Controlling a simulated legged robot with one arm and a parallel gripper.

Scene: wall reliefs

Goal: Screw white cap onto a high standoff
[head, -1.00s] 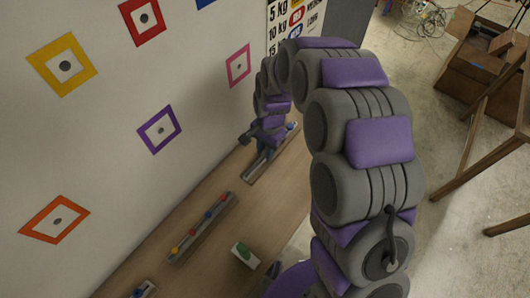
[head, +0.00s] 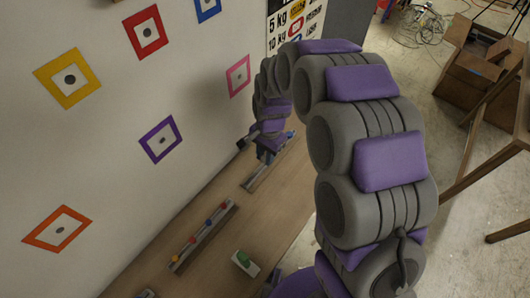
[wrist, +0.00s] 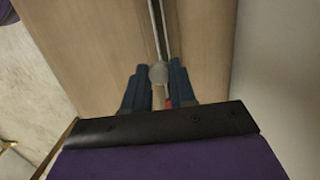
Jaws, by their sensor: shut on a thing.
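My gripper (wrist: 158,78) shows in the wrist view as two dark blue fingers. A small pale grey-white rounded piece (wrist: 158,73) sits between their tips, and the fingers are shut on it. It looks like the white cap, but I cannot be sure. A small red part (wrist: 168,102) shows between the fingers, nearer the wrist. In the head view my gripper (head: 266,154) is at the far grey rail (head: 258,178), low beside the wall, and hides part of it. Dark dots sit inside coloured square frames on the wall, such as the yellow one (head: 68,78); their height is hard to tell.
A nearer rail (head: 203,236) carries several red, blue and yellow caps. A white block with a green top (head: 244,262) lies on the wooden shelf (head: 222,262). The white wall (head: 100,125) bounds the left. Boxes and wooden frames stand on the floor at right.

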